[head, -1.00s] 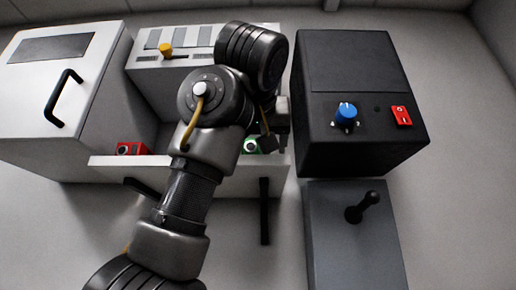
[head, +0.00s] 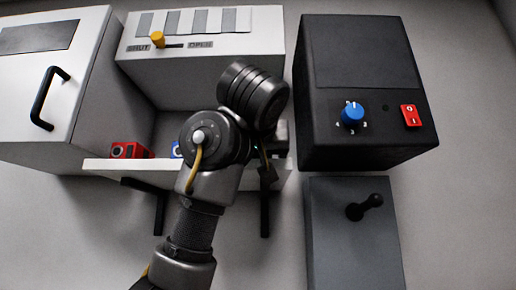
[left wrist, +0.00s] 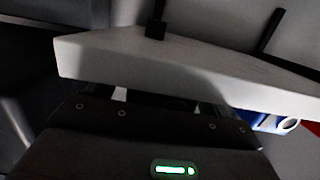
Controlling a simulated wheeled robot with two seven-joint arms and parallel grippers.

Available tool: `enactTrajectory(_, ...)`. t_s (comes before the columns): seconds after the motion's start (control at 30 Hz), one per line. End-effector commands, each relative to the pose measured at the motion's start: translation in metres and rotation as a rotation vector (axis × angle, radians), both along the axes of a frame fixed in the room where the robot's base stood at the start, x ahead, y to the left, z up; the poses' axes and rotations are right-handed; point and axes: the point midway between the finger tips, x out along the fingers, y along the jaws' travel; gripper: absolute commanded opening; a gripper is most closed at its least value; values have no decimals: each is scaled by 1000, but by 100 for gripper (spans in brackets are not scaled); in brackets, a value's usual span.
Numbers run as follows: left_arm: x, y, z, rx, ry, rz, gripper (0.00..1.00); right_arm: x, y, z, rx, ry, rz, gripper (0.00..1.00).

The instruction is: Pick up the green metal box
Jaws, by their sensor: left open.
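A red box (head: 127,150) and a blue box (head: 176,149) stand in that compartment behind the white front ledge (head: 120,168). The blue box also shows in the left wrist view (left wrist: 262,122), beyond the ledge. My left gripper (head: 268,172) is open at the ledge's right end, partly hidden by its own arm. Its fingertips are hard to make out, and I see nothing between them. My right gripper is not in view.
A white unit with a yellow lever (head: 157,39) stands above the compartment. A white cabinet with a black handle (head: 49,98) is on the left. A black box with a blue knob (head: 352,114) and a grey block with a black lever (head: 364,207) stand close on the right.

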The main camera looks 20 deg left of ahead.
Motion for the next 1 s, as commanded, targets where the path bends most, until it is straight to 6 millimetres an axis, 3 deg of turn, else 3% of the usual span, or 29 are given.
enactTrajectory(0.1,0,0,-1,0,1,0,77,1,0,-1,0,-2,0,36)
enactTrajectory(0.5,0,0,0,0,0,-1,25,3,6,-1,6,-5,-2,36)
enactTrajectory(0.83,0,0,2,0,-1,-1,23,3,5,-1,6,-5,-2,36)
enactTrajectory(1.0,-1,0,13,-1,0,1,23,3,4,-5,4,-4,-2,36)
